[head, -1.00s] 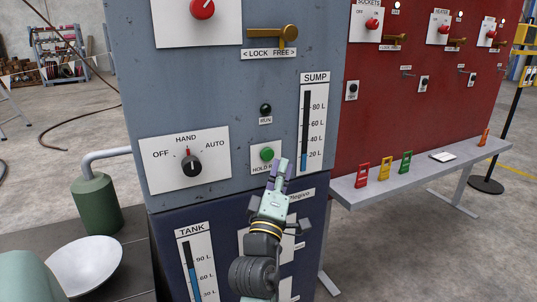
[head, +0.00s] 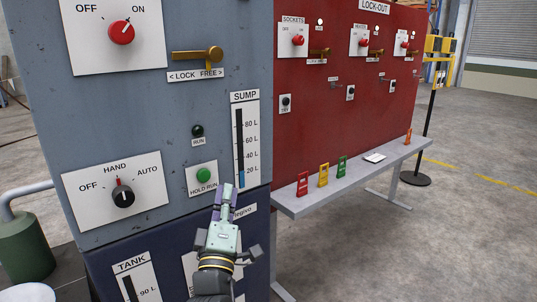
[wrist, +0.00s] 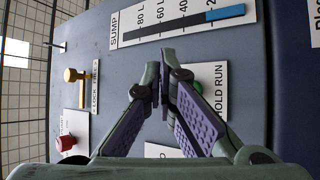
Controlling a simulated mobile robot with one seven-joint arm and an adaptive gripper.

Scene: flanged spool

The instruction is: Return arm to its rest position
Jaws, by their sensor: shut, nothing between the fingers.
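My gripper (head: 228,192) is shut and empty in front of the grey pump panel, just below and right of the green HOLD RUN button (head: 203,175). In the wrist view my gripper (wrist: 160,72) has its fingertips together, with purple pads on the fingers. The green button (wrist: 199,88) is partly hidden behind a finger there. The RUN lamp (head: 198,131) looks dark. The SUMP gauge (head: 241,150) shows blue up to about 20 L.
A red lock-out board (head: 345,100) stands to the right. A grey bench (head: 300,203) before it carries red, yellow, green and orange tags. A green tank (head: 25,250) stands at lower left. The floor at right is clear around a yellow-black post (head: 428,115).

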